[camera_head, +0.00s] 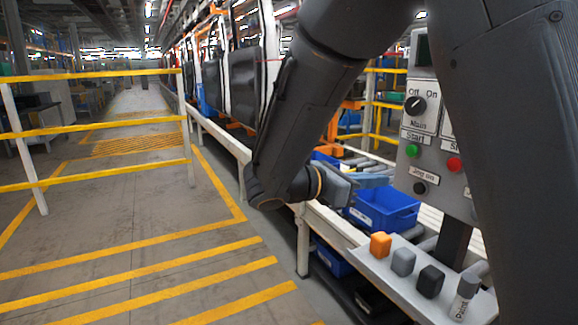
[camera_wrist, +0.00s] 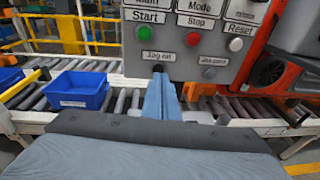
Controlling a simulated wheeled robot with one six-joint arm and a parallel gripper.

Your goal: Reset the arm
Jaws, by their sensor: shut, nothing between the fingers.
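My arm reaches down from the top of the head view and bends towards the control panel (camera_head: 437,178). My gripper (camera_head: 378,172) is shut and empty, with its tips left of the panel in that view. In the wrist view the shut blue-grey fingers (camera_wrist: 159,80) point at the panel (camera_wrist: 193,68), just under the Jog run label. They hide most of what is below that label, and I cannot tell whether they touch the panel. The head view shows a black Jog run button (camera_head: 420,188), a green Start button (camera_head: 413,151) and a red button (camera_head: 454,164).
Blue bins stand on the roller conveyor (camera_wrist: 115,102), one (camera_head: 385,208) near my gripper. A ledge in front holds an orange block (camera_head: 380,245), a grey block (camera_head: 403,262), a black block (camera_head: 430,281) and a labelled cylinder (camera_head: 465,296). Yellow railings (camera_head: 95,125) stand left; striped floor is clear.

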